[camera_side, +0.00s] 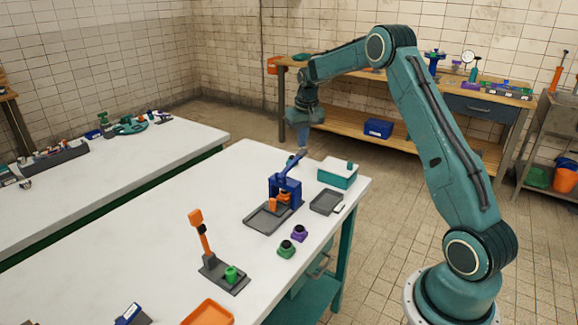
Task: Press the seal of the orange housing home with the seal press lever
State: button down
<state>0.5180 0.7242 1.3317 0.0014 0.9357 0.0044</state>
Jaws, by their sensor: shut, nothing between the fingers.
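A blue seal press (288,188) stands on the white bench with a grey tray at its foot. Its lever (287,168) slants up to the right, towards my gripper. An orange housing (284,197) sits low in the press, partly hidden by the frame; its seal is too small to make out. My gripper (303,152) is shut and points down just above and beside the upper end of the lever. I cannot tell whether it touches the lever.
A green housing (286,249) and a purple one (299,233) stand in front of the press. A teal box (338,174) and a small grey tray (326,202) are to its right. An orange-handled lever device (205,240) stands front left. The bench's left middle is clear.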

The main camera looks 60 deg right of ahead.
aim_at(302, 152)
jog(key=shift+f, duration=2.75)
jog(key=shift+s+f, duration=0.1)
jog(key=shift+f, duration=1.25)
jog(key=shift+r, duration=6.2)
